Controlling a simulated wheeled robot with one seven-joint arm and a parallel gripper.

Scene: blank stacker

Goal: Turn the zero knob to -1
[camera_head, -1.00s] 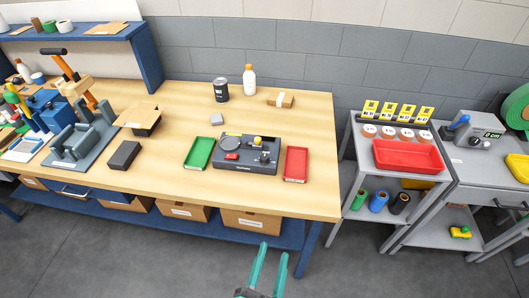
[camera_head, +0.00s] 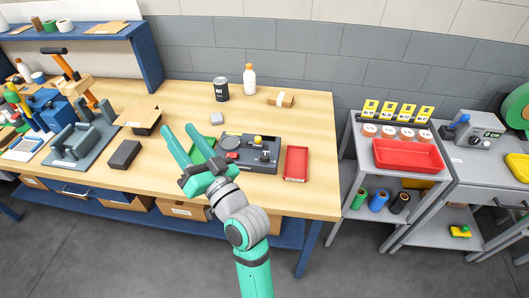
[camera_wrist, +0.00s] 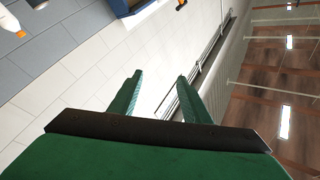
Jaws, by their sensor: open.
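A dark grey device (camera_head: 270,169) sits on the wooden workbench. It has a round plate on its left, a yellow knob (camera_head: 258,141) at the back and a small black knob (camera_head: 265,156) on its right. The markings are too small to read, so I cannot tell which knob is the zero knob or its setting. My gripper (camera_head: 177,128) is open and empty, raised left of the device in the head view, its fingers pointing up and left. In the wrist view my gripper (camera_wrist: 159,78) shows spread fingers with nothing between them; the device is not in that view.
A green tray (camera_head: 206,144), partly hidden by my gripper, and a red tray (camera_head: 296,164) flank the device. A black box (camera_head: 124,154) lies farther left. A dark can (camera_head: 222,89) and white bottle (camera_head: 249,80) stand behind. A grey cart (camera_head: 357,145) is to the right.

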